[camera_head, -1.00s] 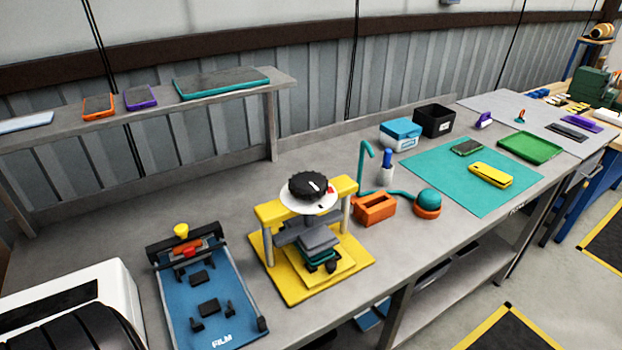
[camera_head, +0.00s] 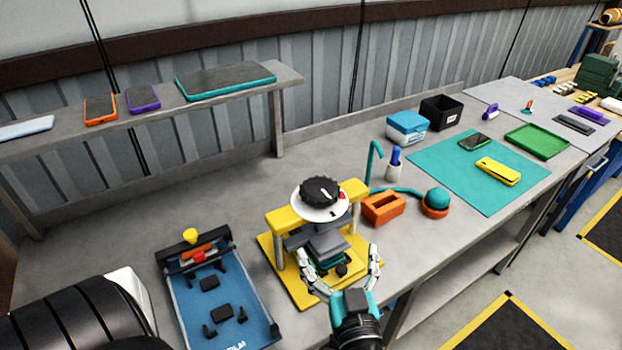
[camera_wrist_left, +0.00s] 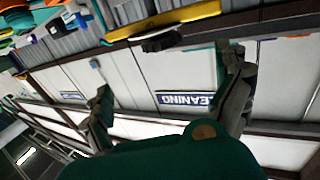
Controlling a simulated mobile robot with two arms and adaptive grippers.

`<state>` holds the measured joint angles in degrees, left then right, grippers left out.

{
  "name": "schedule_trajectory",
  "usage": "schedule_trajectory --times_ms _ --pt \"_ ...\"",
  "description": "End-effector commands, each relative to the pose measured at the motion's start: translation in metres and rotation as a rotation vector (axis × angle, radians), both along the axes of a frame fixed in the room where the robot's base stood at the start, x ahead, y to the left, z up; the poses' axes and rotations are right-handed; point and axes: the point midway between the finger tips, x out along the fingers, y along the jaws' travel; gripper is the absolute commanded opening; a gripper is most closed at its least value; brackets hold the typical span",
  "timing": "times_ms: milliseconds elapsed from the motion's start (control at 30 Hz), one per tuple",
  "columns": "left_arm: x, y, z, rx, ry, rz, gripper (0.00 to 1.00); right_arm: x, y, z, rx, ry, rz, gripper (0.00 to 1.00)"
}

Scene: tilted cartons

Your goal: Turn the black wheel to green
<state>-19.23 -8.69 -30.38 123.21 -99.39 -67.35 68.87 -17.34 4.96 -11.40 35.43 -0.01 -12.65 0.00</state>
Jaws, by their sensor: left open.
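The black wheel (camera_head: 319,190) is a ridged knob with a white mark, on top of a yellow press (camera_head: 284,218). Under it is a white disc (camera_head: 308,211) with a red patch on its right side; no green shows on the disc. My left gripper (camera_head: 339,258) is open in front of the press and below the wheel, its fingers spread apart, not on the wheel. In the left wrist view, the open left gripper (camera_wrist_left: 166,76) shows two separate fingers. A black round part, likely the wheel (camera_wrist_left: 157,40), is beyond them by a yellow bar. My right gripper is not in view.
A blue film fixture (camera_head: 225,295) stands left of the press. A grey shelf (camera_head: 150,118) with several phones and a tablet runs behind. The bench between shelf and press is clear.

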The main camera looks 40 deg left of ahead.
Motion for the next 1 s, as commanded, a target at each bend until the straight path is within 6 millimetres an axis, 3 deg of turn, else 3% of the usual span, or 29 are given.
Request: schedule_trajectory --times_ms 267,533,633,1000 --pt "0.015 0.015 0.005 0.004 -0.001 0.001 1.00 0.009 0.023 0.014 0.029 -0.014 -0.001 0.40" --pt "0.056 0.056 0.007 0.006 -0.001 0.001 1.00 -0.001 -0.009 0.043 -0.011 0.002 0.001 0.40" --pt "0.072 0.071 0.006 0.006 -0.001 0.000 1.00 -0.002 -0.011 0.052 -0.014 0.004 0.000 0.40" --pt "0.116 0.116 0.002 0.002 0.001 -0.001 1.00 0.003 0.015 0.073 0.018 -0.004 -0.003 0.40"
